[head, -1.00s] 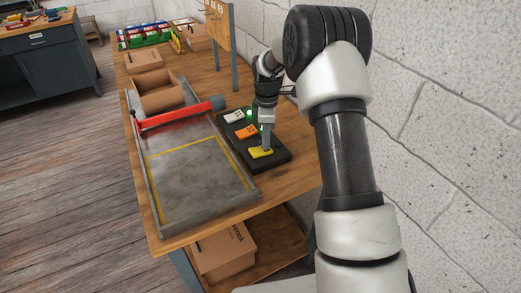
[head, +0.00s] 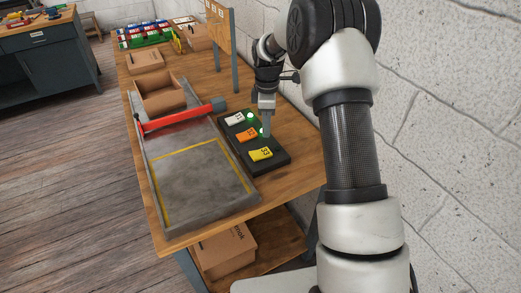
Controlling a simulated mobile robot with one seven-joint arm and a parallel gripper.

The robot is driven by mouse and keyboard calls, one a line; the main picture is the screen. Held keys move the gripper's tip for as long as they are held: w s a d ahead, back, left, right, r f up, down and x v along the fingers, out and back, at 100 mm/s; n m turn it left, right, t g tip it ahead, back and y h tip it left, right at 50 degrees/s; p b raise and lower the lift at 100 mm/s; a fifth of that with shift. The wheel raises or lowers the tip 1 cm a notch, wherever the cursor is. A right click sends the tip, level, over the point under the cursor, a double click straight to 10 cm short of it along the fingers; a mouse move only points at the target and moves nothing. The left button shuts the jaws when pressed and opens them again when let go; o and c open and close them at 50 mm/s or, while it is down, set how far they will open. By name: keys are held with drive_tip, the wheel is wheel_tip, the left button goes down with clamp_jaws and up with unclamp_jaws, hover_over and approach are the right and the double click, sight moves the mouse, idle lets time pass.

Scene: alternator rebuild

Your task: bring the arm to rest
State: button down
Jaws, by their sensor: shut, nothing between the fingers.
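My gripper (head: 266,134) hangs from my arm over the black button panel (head: 277,166) on the wooden bench. It is shut and empty, its tip just above or beside the panel's right side; I cannot tell the exact gap. The panel carries a white key (head: 235,119), an orange key (head: 246,134) and a yellow key (head: 260,154), each with dark marks. Green lights (head: 251,115) glow on the panel near the white and orange keys. My arm reaches in from the right side of the view.
Left of the panel lies a grey metal tray (head: 205,185) with a yellow outline, a red bar (head: 180,117) across it and an open cardboard box (head: 160,92) at its far end. A post with a board (head: 220,24) stands behind my gripper. A white brick wall (head: 455,110) is on the right.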

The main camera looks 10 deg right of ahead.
idle(0.4)
drive_tip(key=s+r+m+t+p, duration=0.15)
drive_tip(key=s+r+m, duration=0.25)
drive_tip(key=s+r, duration=0.55)
drive_tip(key=s+r+m+t, duration=0.2)
drive_tip(key=s+r+m, duration=0.3)
drive_tip(key=r, duration=0.7)
drive_tip(key=s+r+m+t+p, duration=0.1)
drive_tip(key=s+m, duration=0.5)
drive_tip(key=s, duration=1.3)
wheel_tip(320, 180, up, 2)
drive_tip(key=shift+s+r+m+t, duration=0.1)
drive_tip(key=shift+s+m+t, duration=0.15)
drive_tip(key=shift+t, duration=0.3)
drive_tip(key=shift+w, duration=0.1)
